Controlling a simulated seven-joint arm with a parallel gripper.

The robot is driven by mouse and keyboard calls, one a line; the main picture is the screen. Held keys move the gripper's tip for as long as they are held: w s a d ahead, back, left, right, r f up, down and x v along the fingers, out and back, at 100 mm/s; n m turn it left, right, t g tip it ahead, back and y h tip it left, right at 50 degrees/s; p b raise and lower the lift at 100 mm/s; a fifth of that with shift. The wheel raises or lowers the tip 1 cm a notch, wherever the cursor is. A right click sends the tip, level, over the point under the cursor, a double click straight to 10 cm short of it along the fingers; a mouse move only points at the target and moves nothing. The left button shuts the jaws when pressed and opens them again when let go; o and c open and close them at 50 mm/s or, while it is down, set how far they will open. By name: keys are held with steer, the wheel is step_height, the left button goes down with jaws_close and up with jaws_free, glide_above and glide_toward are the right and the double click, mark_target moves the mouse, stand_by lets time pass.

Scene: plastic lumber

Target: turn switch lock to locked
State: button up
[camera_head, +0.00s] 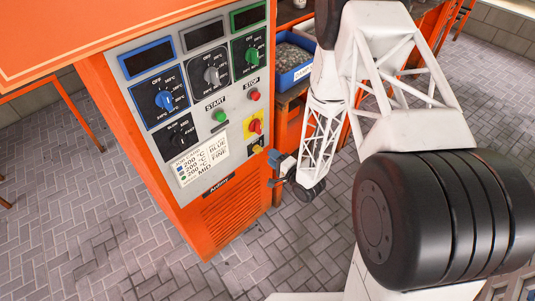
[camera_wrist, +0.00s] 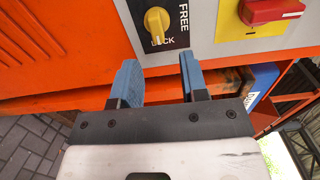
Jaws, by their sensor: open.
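The switch lock is a yellow knob (camera_wrist: 156,21) on a small black plate marked FREE and LOCK, at the top of the wrist view. Its lower end overlaps the LOCK lettering; I cannot tell its exact setting. In the head view the switch lock (camera_head: 257,149) is tiny at the panel's lower right edge. My gripper (camera_wrist: 158,66) is open and empty, its blue fingers below the knob in the wrist view, apart from it. In the head view my gripper (camera_head: 275,168) is just right of the cabinet's edge, near the switch.
A red switch on a yellow plate (camera_wrist: 243,28) sits right of the lock; it also shows in the head view. Knobs and buttons fill the grey panel (camera_head: 185,55) of the orange cabinet (camera_head: 215,230). A blue bin (camera_head: 290,65) stands behind on a shelf.

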steer(key=shift+v, duration=0.85)
steer(key=w+d+r+n+h, duration=0.2)
steer(key=w+r+h, duration=0.1)
steer(key=r, duration=0.3)
steer(key=w+d+r+n+h, duration=0.1)
steer(key=w+d+r+h, duration=0.15)
steer(key=r, duration=0.45)
steer(key=s+d+r+n+g+h, duration=0.1)
steer(key=s+d+r+g+h, duration=0.3)
steer(key=r, duration=0.6)
steer(key=s+d+r+n+h, duration=0.25)
steer(key=s+d+r, duration=0.35)
steer(key=r, duration=0.4)
steer(key=s+r+g, duration=0.2)
steer(key=s+r, duration=0.2)
steer(key=s, duration=0.5)
steer(key=s+r+n+g, duration=0.1)
steer(key=s+r+g, duration=0.1)
steer(key=s, duration=0.7)
steer(key=s+d+r+n+g, duration=0.1)
steer(key=s+r, duration=0.4)
steer(key=s, duration=0.5)
steer(key=shift+r+g+h, duration=0.35)
steer(key=shift+g+h, duration=0.05)
steer(key=shift+g, duration=0.2)
